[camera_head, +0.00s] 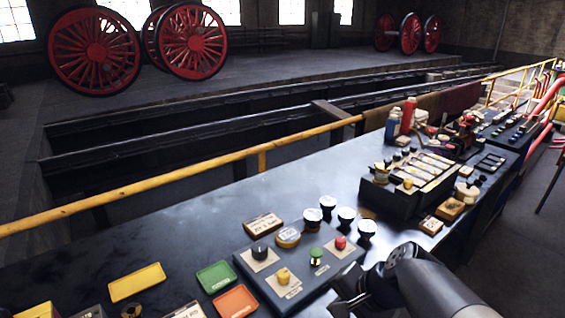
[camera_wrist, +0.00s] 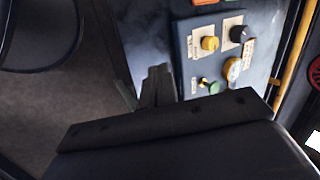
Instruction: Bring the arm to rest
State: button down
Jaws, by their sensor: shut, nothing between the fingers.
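My gripper (camera_head: 350,298) is at the front right of the near control box in the head view, at the bench's near edge. It is shut and empty. In the wrist view the dark fingers (camera_wrist: 157,86) point at the edge of the box, with floor to their left. The grey control box (camera_head: 300,262) carries a black knob, a yellow knob, a green button and a red button. In the wrist view the box (camera_wrist: 215,60) shows the yellow and black knobs and a small green button. I cannot tell whether the gripper touches the box.
Yellow (camera_head: 137,282), green (camera_head: 215,277) and orange (camera_head: 236,301) trays lie left of the box. Several dark round gauges (camera_head: 346,216) stand behind it. A second panel (camera_head: 408,178) is further right. A yellow rail (camera_head: 180,180) runs along the bench's far side.

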jog(key=shift+a+r+p, duration=0.6)
jog(key=shift+p, duration=0.25)
jog(key=shift+s, duration=0.1)
